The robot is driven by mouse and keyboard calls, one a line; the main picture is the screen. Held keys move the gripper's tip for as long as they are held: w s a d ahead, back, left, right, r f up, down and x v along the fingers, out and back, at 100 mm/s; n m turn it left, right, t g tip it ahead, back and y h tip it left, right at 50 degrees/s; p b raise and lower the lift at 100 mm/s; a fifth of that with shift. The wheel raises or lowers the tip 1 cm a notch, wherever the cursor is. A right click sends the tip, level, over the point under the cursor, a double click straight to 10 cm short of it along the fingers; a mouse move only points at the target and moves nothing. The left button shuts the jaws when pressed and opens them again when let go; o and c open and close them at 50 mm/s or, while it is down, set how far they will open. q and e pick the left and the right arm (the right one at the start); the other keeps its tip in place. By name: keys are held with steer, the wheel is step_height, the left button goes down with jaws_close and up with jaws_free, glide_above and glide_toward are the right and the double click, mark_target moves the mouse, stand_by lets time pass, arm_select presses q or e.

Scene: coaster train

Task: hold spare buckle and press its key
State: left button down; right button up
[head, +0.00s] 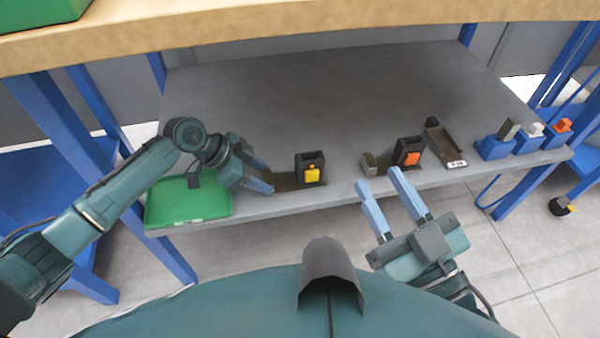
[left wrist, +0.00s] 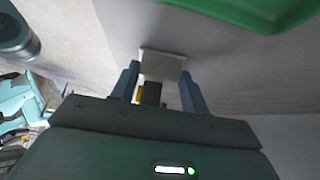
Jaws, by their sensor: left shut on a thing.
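A black buckle with a yellow key (head: 311,173) stands upright on a dark base on the grey shelf in the head view. My left gripper (head: 267,183) is just left of it, low over the shelf. In the left wrist view, its fingers close on a pale grey block (left wrist: 162,65), with a dark part and a bit of yellow behind it. A second black buckle with an orange key (head: 410,158) stands to the right. My right gripper (head: 378,181) is open and empty in front of the shelf edge.
Blue holders (head: 493,149) stand far right. A green tray (head: 190,201) lies under my left arm. The shelf's back is clear.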

steer(key=shift+c, duration=0.2)
jaws_close()
stand_by(1.6)
